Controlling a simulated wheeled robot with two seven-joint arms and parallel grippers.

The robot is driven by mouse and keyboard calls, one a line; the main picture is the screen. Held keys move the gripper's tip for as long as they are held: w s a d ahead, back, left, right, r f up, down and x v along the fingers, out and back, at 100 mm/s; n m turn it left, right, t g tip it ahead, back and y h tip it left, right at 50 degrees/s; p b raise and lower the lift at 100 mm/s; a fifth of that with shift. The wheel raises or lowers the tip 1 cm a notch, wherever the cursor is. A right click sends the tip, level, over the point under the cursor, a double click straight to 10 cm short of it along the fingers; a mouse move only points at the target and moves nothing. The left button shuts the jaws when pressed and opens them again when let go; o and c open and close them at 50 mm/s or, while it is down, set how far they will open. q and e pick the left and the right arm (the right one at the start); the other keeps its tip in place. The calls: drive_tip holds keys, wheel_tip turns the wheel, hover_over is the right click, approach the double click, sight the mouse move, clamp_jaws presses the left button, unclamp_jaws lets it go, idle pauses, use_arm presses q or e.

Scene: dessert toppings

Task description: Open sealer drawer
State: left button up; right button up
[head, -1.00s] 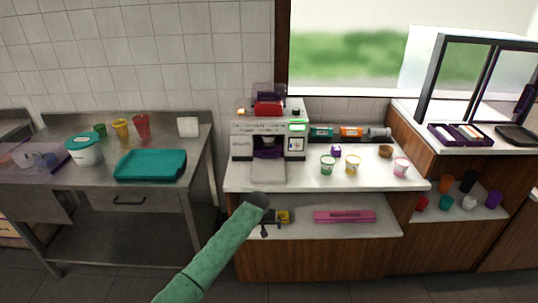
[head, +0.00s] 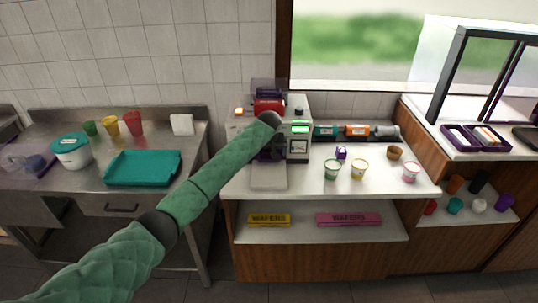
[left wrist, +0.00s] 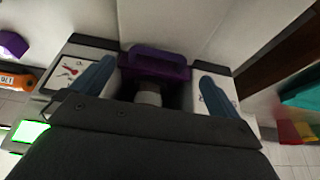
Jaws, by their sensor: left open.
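The sealer (head: 299,151) is a white boxy machine with a red top part and a lit green display, standing on the left end of the white counter. Its drawer has a purple handle (left wrist: 157,63), clear in the left wrist view. In the head view my left gripper (head: 268,147) is in front of the sealer, and my arm and hand hide much of its front. In the left wrist view the open left gripper (left wrist: 156,70) has one blue-grey finger on each side of the handle, with nothing held. I cannot tell whether they touch it. My right gripper is not in view.
A pale flat plate (head: 268,177) extends forward from the sealer. Several cups, including a green-banded one (head: 332,168), stand to its right. Wafer boxes (head: 348,220) lie on the shelf below. A teal tray (head: 143,168) lies on the left steel table.

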sight(270, 160)
use_arm(q)
drive_tip(key=p+x, duration=0.1)
drive_tip(key=x, duration=0.3)
drive_tip(key=shift+w+d+f, duration=0.1)
drive_tip(key=shift+w, duration=0.2)
drive_tip(key=shift+w+f+p, duration=0.1)
drive_tip(key=shift+f+p, duration=0.2)
drive_tip(key=shift+f, duration=0.35)
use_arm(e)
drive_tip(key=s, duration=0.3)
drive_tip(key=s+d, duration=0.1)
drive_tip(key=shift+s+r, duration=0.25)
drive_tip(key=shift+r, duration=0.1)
use_arm(q)
drive_tip(key=shift+w+f, duration=0.1)
drive_tip(key=shift+f, duration=0.05)
